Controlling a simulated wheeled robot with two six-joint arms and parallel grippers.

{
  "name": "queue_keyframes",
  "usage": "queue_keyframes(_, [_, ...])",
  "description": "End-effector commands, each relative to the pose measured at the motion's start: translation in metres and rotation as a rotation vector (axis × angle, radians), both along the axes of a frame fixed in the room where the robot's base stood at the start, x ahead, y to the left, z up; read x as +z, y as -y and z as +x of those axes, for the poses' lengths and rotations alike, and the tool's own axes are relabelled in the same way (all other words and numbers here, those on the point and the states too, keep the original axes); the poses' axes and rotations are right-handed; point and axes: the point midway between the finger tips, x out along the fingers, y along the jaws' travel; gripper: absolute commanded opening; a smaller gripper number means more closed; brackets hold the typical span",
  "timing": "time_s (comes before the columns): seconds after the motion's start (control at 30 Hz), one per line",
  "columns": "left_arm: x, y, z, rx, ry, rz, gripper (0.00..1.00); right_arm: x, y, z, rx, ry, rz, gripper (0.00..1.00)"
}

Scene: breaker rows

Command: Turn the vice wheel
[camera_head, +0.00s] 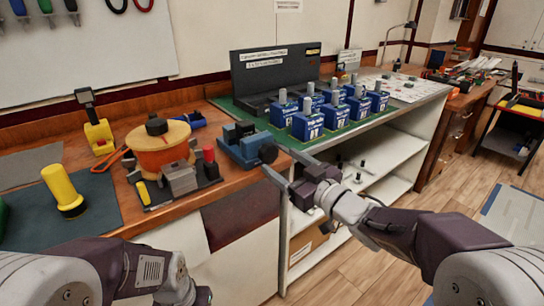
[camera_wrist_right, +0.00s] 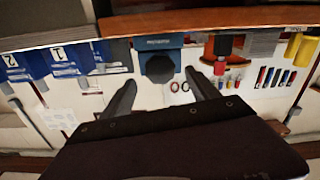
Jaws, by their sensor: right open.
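The blue vice (camera_head: 240,143) stands at the front edge of the wooden bench in the head view. Its dark wheel (camera_head: 268,153) faces the front; it also shows as a dark many-sided knob in the right wrist view (camera_wrist_right: 159,68). My right gripper (camera_head: 278,160) is open and empty, its fingers pointing at the wheel. In the right wrist view the fingertips (camera_wrist_right: 160,78) are spread on either side of the wheel, apart from it. My left arm shows at the bottom left of the head view; its gripper fingers are out of the picture.
Left of the vice stands an orange spool (camera_head: 160,150) with a small dark stand bearing a red-topped post (camera_head: 209,165). Several blue breakers (camera_head: 308,124) stand on a green mat to the right. A yellow flashlight (camera_head: 63,190) is at far left. White shelves (camera_head: 375,160) lie below the bench.

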Motion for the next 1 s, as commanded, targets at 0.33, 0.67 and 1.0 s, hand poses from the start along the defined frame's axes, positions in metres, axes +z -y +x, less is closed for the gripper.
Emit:
queue_keyframes(0.33, [-0.015, 0.0, -0.001, 0.0, -0.002, 0.0, 0.36, -0.004, -0.03, 0.04, 0.0, -0.002, 0.0, 0.7])
queue_keyframes(0.67, [-0.015, 0.0, -0.001, 0.0, -0.002, 0.0, 0.36, -0.003, -0.03, 0.042, -0.001, -0.002, 0.0, 0.47])
queue_keyframes(1.0, [-0.016, 0.0, -0.001, 0.0, -0.002, 0.0, 0.36, -0.003, -0.03, 0.042, -0.001, 0.007, -0.011, 0.07])
